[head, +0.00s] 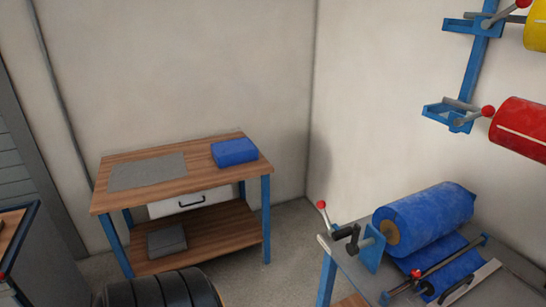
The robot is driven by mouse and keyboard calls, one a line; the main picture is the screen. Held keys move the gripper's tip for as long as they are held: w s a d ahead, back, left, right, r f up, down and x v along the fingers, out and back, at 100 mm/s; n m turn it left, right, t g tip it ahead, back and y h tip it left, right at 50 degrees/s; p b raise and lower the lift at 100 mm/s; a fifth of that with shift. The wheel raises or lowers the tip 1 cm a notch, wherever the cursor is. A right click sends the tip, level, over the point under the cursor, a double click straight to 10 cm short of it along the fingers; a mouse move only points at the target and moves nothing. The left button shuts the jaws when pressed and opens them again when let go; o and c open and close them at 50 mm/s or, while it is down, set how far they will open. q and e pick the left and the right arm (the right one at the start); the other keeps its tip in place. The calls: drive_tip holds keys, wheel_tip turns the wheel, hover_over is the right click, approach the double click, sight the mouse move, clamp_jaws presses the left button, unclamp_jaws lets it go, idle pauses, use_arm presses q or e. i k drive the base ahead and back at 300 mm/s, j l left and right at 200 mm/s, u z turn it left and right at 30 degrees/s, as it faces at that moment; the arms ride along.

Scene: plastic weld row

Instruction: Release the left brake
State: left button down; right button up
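A lever with a red knob (321,204) stands up at the left end of the grey bench (505,292), beside a blue bracket (371,249). The bracket is at the left end of a blue film roll (430,217), whose film hangs down in front. A black handle (350,236) is close to the lever. Another red knob (416,273) is lower, near a rod across the film. No label shows which lever is the left brake. Neither gripper is in view, and nothing touches the levers.
A wooden workbench (190,150) with a blue folded item (234,152) stands at the back left. A wall rack (475,70) holds a red roll (520,128) and a yellow roll (537,30), with red-knobbed levers. Floor shows between the benches (290,250).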

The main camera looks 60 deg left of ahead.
sight(321, 204)
drive_tip(key=u, duration=1.5)
